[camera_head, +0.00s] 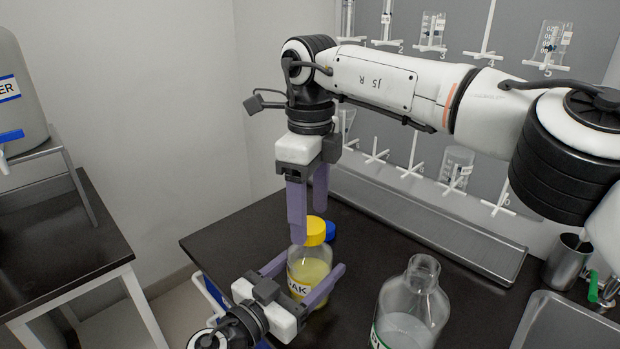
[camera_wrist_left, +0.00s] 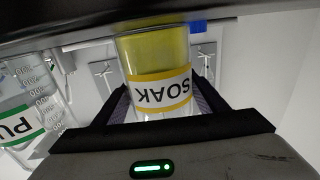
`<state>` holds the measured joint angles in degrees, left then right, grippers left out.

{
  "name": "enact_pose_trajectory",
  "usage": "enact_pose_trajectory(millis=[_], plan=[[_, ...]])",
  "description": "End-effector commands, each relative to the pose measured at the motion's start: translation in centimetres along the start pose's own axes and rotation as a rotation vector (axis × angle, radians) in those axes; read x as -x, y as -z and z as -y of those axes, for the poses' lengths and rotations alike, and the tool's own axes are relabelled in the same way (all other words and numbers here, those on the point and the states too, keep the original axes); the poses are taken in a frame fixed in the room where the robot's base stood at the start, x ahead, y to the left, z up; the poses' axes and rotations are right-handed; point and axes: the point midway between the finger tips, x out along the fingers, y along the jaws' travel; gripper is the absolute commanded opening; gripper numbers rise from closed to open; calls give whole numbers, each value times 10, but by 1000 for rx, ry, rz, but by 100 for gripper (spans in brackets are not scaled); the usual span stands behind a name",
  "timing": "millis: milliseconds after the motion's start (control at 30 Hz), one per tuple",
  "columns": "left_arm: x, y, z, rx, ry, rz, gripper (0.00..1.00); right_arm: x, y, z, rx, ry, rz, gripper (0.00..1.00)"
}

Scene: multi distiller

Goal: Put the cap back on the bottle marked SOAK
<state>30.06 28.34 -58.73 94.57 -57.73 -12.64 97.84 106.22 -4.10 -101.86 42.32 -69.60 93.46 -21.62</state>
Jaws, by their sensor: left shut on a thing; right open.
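The bottle marked SOAK (camera_head: 309,272) stands on the dark table with yellow liquid in it. It shows upside down in the left wrist view (camera_wrist_left: 160,70), with its label readable. My left gripper (camera_head: 314,262) is shut on the bottle's body, one finger on each side. A yellow cap (camera_head: 316,231) is at the top of the bottle; I cannot tell whether it is seated on the neck. My right gripper (camera_head: 309,227) points down over the cap and is open, its fingertips at the cap's height or just above. The near finger partly covers the cap's left side.
A blue cap (camera_head: 330,231) lies behind the bottle. A clear uncapped bottle with a green label (camera_head: 411,305) stands to the right. A metal cup (camera_head: 567,262) and a tray (camera_head: 566,325) are at far right. A glassware rack (camera_head: 430,220) lines the back.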

Motion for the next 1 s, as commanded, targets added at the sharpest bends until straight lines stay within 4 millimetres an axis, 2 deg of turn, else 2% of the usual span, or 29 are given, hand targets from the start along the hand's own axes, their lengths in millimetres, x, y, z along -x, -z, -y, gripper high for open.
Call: enact_pose_trajectory(millis=[200,333,600,1000], plan=[[0,0,0,0,0,0,3,54,-2,0,-1,3,4,63],[0,0,0,0,0,0,3,78,-1,-1,-1,2,3,63],[0,0,0,0,0,0,3,96,0,0,0,1,1,63],[0,0,0,0,0,0,3,99,0,-1,1,0,0,63]])
